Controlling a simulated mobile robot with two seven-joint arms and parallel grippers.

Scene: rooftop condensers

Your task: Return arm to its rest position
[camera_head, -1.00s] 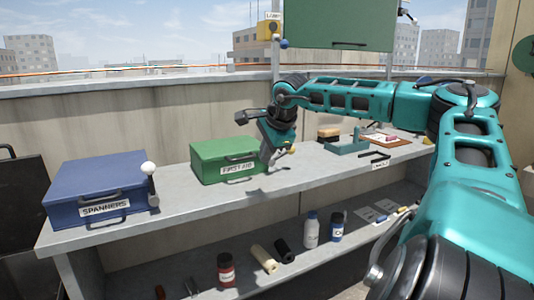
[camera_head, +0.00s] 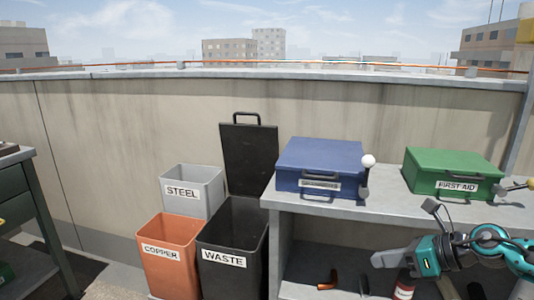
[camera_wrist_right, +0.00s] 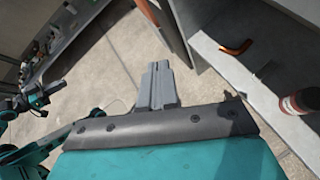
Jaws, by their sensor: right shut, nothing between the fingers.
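My right gripper (camera_head: 388,259) reaches in at the lower right of the head view, in front of the shelf unit. It is apart from the boxes on the top. In the right wrist view its two grey fingers (camera_wrist_right: 158,84) are together with nothing between them. Below them in that picture is open concrete floor. Teal and dark parts of my own body show at the left of the wrist view, too small to tell the jaw of my left gripper.
A blue spanners box (camera_head: 320,161) and a green first aid box (camera_head: 452,172) stand on the grey bench (camera_head: 335,207). Left of it are an open black waste bin (camera_head: 232,235), an orange copper bin (camera_head: 168,262) and a grey steel bin (camera_head: 193,186). A red-brown jar (camera_head: 404,289) is on the lower shelf.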

